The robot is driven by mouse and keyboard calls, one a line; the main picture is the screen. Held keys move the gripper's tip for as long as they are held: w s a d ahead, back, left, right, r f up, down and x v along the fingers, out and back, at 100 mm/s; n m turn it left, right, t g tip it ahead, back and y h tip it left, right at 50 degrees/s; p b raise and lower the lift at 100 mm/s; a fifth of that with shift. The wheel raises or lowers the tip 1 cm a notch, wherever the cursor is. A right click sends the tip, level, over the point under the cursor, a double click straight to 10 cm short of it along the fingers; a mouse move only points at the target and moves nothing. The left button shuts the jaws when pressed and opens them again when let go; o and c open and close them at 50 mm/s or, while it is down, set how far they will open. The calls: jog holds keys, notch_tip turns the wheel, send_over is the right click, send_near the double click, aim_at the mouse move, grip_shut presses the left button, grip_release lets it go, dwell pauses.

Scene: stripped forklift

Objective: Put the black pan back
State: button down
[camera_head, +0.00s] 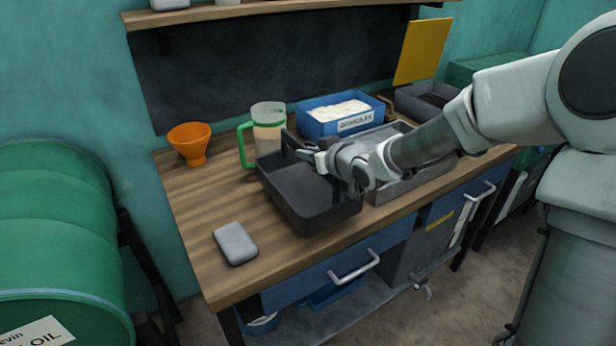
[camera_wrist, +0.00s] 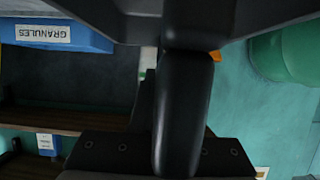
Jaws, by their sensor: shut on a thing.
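The black pan (camera_head: 305,200) is a deep rectangular pan at the middle of the workbench, just left of a grey metal tray (camera_head: 415,180). My gripper (camera_head: 312,155) reaches in from the right and is shut on the pan at its far side. The fingertips are partly hidden by the wrist and the pan. In the wrist view a thick black bar, seemingly the pan's handle (camera_wrist: 180,110), fills the middle. I cannot tell whether the pan touches the bench or hangs just above it.
The wooden workbench (camera_head: 195,215) holds an orange funnel (camera_head: 190,143), a green-handled jug (camera_head: 267,130), a blue granules bin (camera_head: 340,115) and a grey block (camera_head: 235,243). The front left of the bench is mostly clear.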

aim_at(337, 178)
jog(key=shift+f+b, duration=0.7)
jog(key=shift+f, duration=1.5)
jog(key=shift+f, duration=0.15)
jog(key=c, duration=0.9)
grip_release()
jog(key=shift+r, duration=0.2)
jog(key=p+v, duration=0.4)
jog(key=v, duration=0.6)
jog(key=shift+s+d+r, duration=0.15)
jog(key=shift+d, duration=0.1)
jog(key=shift+s+d+r, duration=0.1)
jog(key=shift+s+d, duration=0.25)
jog(key=shift+s, duration=0.25)
